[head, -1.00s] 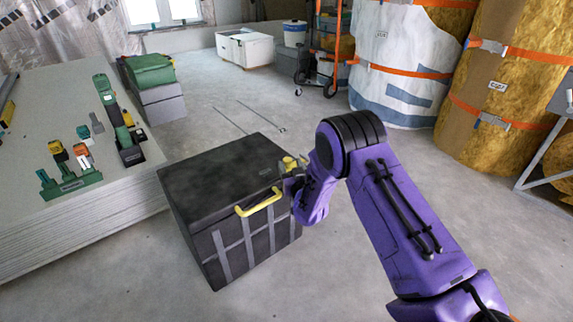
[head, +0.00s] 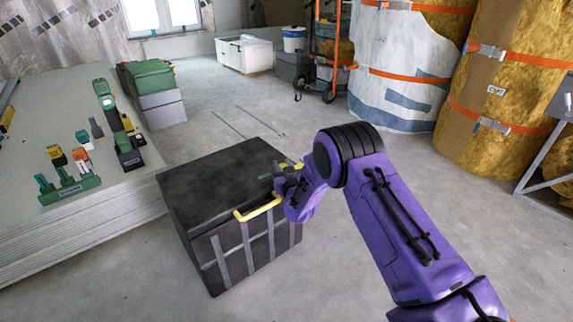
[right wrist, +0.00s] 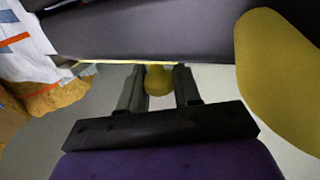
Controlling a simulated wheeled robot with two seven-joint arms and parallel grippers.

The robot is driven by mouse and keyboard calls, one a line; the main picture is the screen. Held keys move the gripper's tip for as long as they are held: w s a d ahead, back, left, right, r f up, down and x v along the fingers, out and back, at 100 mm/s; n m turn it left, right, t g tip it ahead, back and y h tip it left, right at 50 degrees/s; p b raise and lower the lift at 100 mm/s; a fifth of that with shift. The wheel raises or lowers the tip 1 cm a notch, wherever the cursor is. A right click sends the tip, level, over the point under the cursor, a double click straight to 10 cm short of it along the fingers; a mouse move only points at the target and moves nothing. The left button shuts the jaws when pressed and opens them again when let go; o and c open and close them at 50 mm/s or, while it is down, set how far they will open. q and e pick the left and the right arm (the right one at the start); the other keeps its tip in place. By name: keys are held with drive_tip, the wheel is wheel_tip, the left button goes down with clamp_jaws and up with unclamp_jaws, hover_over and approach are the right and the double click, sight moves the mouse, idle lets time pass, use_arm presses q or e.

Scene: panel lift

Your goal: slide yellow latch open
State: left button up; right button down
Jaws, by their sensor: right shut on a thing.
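A black chest (head: 222,175) with grey straps stands on the floor in the middle of the head view. A yellow handle (head: 258,209) runs along its front top edge. The yellow latch (head: 290,166) is at the chest's right top edge, partly hidden by my right gripper (head: 281,178). In the right wrist view my right gripper (right wrist: 158,88) is shut on the yellow latch knob (right wrist: 158,78), with a finger on each side of it. How far the latch has slid cannot be told. My left gripper is not in view.
A large yellow curved part (right wrist: 280,75) is close on the right in the right wrist view. A stack of boards (head: 60,235) with tools on it stands left of the chest. Wrapped insulation rolls (head: 505,90) stand at the right. Bare floor lies behind the chest.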

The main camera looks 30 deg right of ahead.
drive_tip(key=shift+a, duration=0.7)
drive_tip(key=shift+f, duration=0.15)
drive_tip(key=c, duration=0.8)
unclamp_jaws()
drive_tip(key=shift+a, duration=0.15)
drive_tip(key=shift+c, duration=0.2)
drive_tip(key=shift+s, duration=0.25)
drive_tip(key=p+v, duration=0.3)
drive_tip(key=v, duration=0.7)
